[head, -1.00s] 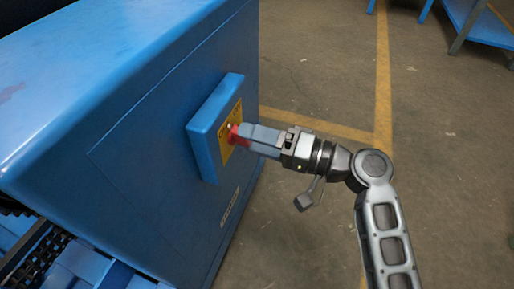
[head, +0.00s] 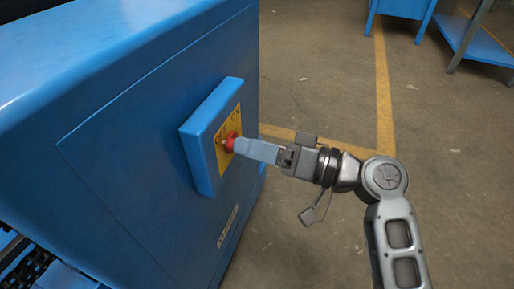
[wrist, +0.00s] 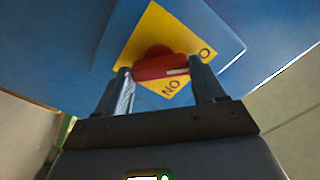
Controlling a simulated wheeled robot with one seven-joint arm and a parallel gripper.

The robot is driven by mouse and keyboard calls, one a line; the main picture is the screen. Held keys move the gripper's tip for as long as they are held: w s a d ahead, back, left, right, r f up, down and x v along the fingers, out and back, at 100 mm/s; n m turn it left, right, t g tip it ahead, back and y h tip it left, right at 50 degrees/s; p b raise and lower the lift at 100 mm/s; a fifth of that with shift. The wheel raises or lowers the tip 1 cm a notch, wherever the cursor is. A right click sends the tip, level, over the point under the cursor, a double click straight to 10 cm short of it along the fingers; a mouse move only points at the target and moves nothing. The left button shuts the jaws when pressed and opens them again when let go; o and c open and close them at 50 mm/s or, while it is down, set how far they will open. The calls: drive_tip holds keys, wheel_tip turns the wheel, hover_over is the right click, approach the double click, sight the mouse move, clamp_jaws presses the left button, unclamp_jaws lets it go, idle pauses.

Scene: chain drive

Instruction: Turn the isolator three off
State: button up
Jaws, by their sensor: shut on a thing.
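The isolator is a blue box (head: 205,165) on the side of a large blue cabinet, with a yellow plate (head: 222,160) on its face. A red handle (head: 230,142) sticks out of the plate. In the wrist view the red handle (wrist: 162,67) lies across between the two fingers, with a white mark near its right end. Lettering on the yellow plate (wrist: 152,30) shows "NO" low down and an "O" at right; the rest is hidden by the handle. My gripper (head: 240,147) reaches in from the right and is shut on the handle; it also fills the lower wrist view (wrist: 162,82).
The blue cabinet (head: 110,170) fills the left side. A dark chain (head: 25,265) shows at the lower left. Blue tables (head: 480,45) stand at the far right. The concrete floor with yellow lines is clear right of the cabinet.

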drive_tip(key=o, duration=1)
drive_tip(key=shift+o, duration=0.2)
drive_tip(key=p+v, duration=0.2)
drive_tip(key=v, duration=0.5)
drive_tip(key=shift+d, duration=0.4)
drive_tip(key=shift+s, duration=0.15)
